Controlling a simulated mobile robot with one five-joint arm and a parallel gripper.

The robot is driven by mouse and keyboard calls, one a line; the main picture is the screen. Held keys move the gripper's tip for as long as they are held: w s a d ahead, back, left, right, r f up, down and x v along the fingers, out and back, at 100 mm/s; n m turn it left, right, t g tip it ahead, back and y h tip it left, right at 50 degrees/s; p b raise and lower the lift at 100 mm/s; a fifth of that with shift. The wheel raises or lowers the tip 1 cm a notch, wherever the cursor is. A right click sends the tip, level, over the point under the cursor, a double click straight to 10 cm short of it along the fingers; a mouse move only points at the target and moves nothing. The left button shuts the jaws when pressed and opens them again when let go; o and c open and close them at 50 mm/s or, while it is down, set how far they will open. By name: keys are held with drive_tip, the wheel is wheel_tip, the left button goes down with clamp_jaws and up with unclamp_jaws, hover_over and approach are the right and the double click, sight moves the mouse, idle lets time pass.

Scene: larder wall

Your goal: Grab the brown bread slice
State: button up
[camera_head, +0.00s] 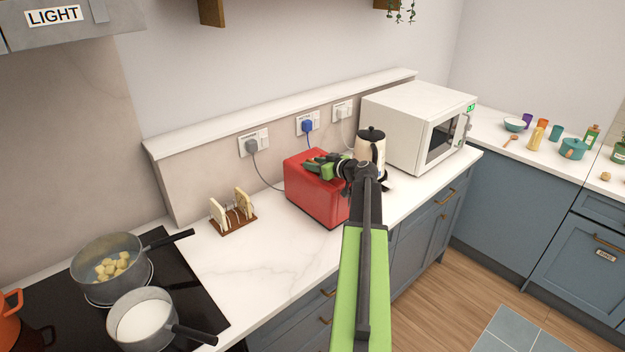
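A wooden rack (234,223) on the white counter holds bread slices standing upright. The left slice (217,215) and the right slice (243,203) both look pale with tan edges; I cannot tell which is the brown one. My gripper (312,166) is over the top of the red toaster (312,193), to the right of the rack and apart from the slices. Its dark fingers point left. They are too small in view to tell whether they are open or shut. The toaster's slots are partly hidden by my gripper.
A hob with a pan of yellow chunks (110,267) and a pan of white liquid (143,320) lies left. The counter in front of the rack is clear.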

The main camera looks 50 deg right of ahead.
drive_tip(key=shift+s, duration=0.1)
clamp_jaws()
drive_tip(key=shift+r, duration=0.1)
wheel_tip(320, 180, up, 10)
drive_tip(key=p, duration=1)
drive_tip(key=shift+r, duration=0.1)
